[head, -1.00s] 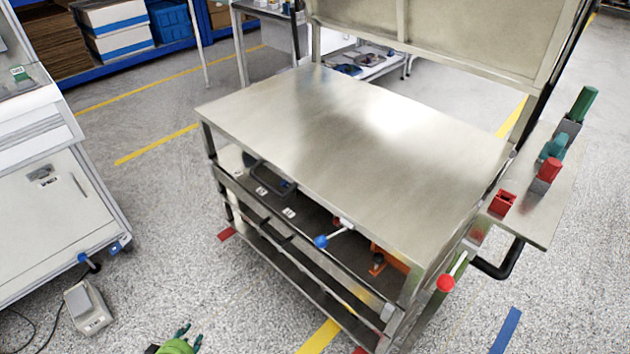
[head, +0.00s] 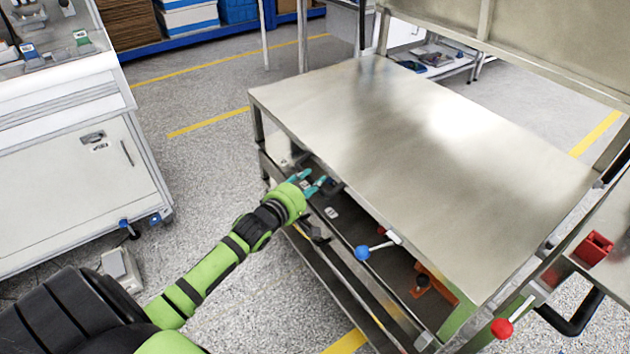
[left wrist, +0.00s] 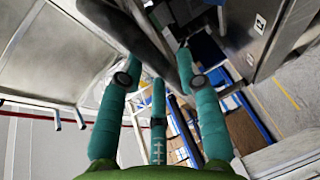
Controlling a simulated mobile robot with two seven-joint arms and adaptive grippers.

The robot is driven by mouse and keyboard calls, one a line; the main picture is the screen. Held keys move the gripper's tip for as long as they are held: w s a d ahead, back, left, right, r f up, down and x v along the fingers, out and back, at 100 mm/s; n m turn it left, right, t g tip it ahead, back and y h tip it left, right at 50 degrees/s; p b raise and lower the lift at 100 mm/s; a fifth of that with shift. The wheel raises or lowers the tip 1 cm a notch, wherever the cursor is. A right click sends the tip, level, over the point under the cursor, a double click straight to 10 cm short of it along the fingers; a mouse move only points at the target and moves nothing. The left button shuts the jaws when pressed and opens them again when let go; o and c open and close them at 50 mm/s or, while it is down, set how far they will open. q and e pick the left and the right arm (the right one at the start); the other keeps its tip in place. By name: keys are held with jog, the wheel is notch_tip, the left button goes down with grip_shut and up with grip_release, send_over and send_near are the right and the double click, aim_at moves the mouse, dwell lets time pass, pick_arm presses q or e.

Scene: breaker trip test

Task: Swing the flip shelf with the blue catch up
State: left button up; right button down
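The steel cart's blue catch (head: 362,252), a blue knob on a pale rod, sticks out below the front edge of the worktop. A flat panel (head: 348,262) along that front side shows only as a narrow strip; I cannot tell for sure whether it is the flip shelf. My left gripper (head: 314,180) is at the worktop's front edge, left of the catch, with its teal fingers apart. In the left wrist view the gripper's fingers (left wrist: 158,85) are spread, and a dark bar (left wrist: 135,40) runs close to them; contact cannot be told. My right gripper is out of view.
The worktop (head: 400,150) is bare. A red catch (head: 501,328) and a black loop handle (head: 572,318) are at the cart's right. A red block (head: 594,248) stands on the right side shelf (head: 612,280).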

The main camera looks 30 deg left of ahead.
pick_arm(q)
jog(key=shift+w+f, duration=0.1)
jog(key=shift+w, duration=0.5)
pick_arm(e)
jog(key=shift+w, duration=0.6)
pick_arm(q)
grip_shut()
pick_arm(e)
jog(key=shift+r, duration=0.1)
